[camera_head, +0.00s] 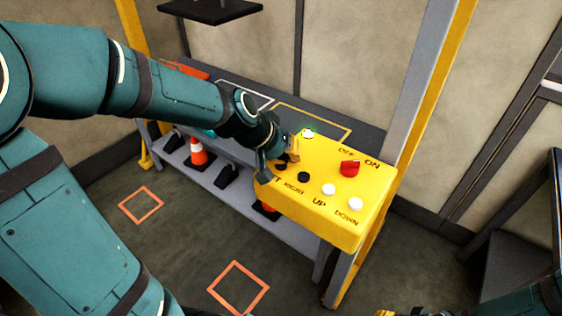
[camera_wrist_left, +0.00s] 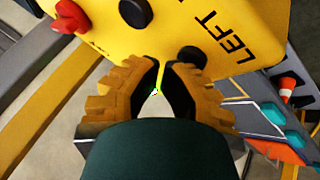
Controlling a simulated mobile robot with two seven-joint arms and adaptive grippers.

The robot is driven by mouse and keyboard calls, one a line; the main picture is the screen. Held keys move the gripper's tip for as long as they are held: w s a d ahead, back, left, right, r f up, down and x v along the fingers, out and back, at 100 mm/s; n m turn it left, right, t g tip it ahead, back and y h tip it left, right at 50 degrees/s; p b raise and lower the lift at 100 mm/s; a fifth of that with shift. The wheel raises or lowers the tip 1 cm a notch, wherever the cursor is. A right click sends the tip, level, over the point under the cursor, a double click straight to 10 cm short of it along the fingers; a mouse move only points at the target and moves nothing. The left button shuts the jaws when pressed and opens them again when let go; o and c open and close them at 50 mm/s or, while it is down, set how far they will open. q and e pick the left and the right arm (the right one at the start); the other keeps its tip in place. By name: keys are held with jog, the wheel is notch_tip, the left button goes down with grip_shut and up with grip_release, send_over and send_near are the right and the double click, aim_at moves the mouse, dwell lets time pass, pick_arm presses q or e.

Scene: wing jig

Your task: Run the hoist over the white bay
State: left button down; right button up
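Contact cannot be told. The white-outlined bay (camera_head: 243,90) is on the bench behind, partly hidden by my arm. A dark plate (camera_head: 210,8) shows at the top; its support is out of view. My right gripper (camera_head: 385,313) barely shows at the bottom edge.
A yellow-outlined bay (camera_head: 340,126) lies right of the white one, and an orange item (camera_head: 187,69) to its left. A cone (camera_head: 197,152) stands on the lower shelf. A grey-yellow post (camera_head: 420,85) rises behind the box. Orange floor squares (camera_head: 238,287) lie in front.

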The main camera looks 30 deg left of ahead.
aim_at(288, 166)
pick_arm(q)
jog(key=shift+r+p, duration=0.6)
jog(key=shift+r, duration=0.2)
notch_tip(288, 166, up, 5)
jog(key=p, duration=0.4)
dwell(0.7)
